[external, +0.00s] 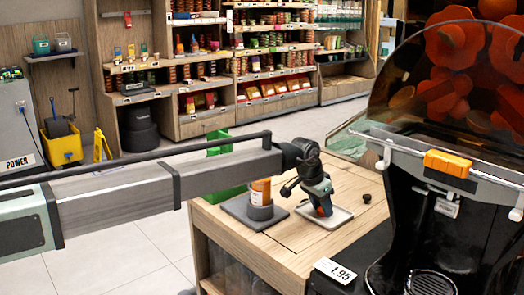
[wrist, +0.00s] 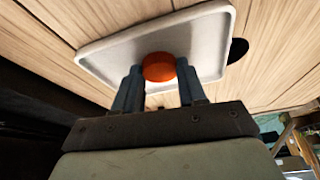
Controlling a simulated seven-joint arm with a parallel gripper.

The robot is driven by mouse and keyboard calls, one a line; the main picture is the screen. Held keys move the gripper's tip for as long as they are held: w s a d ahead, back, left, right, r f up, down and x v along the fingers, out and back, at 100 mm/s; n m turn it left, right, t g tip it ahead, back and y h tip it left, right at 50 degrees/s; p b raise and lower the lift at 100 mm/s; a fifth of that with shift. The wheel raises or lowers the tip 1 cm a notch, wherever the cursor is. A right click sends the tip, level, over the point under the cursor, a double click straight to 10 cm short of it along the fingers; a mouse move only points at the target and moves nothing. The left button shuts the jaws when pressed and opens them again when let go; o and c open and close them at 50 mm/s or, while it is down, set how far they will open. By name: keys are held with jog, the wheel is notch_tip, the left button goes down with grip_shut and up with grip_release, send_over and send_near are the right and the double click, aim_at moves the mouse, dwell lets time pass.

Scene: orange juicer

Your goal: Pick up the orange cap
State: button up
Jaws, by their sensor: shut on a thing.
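The orange cap (wrist: 158,67) is round and sits between the two fingertips of my gripper (wrist: 160,74) in the wrist view. My gripper is shut on it. A white shallow tray (wrist: 102,57) lies beneath or just behind the cap; I cannot tell whether the cap still touches it. In the external view my gripper (external: 321,207) points down at the white tray (external: 340,220), and only a small bit of orange-red shows at the fingers.
A small black round thing (external: 366,198) lies right of the tray. The black juicer (external: 425,225) stands at the right. Wooden tabletop (external: 289,238) is bare in front.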

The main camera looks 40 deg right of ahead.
aim_at(321, 210)
jog(key=w+a+r, duration=0.1)
jog(key=w+r, duration=0.2)
jog(key=r, duration=0.5)
jog(key=w+a+r, duration=0.1)
jog(key=w+r, duration=0.3)
jog(key=r, duration=0.4)
jog(key=w+a+r, duration=0.1)
jog(key=a+r, duration=0.1)
jog(key=a, duration=0.2)
jog(key=w+a+r, duration=0.1)
jog(key=a+r, duration=0.2)
jog(key=a, duration=0.2)
jog(key=w+a+r, duration=0.1)
jog(key=a+r, duration=0.1)
jog(key=a, duration=0.2)
jog(key=shift+w+a+r, duration=0.15)
jog(key=shift+w+r, duration=0.05)
jog(key=shift+r, duration=0.1)
jog(key=shift+s+a+f, duration=0.1)
jog(key=shift+a+f, duration=0.05)
jog(key=shift+a, duration=0.05)
jog(key=shift+f, duration=0.1)
jog(key=shift+f, duration=0.1)
jog(key=shift+f, duration=2.5)
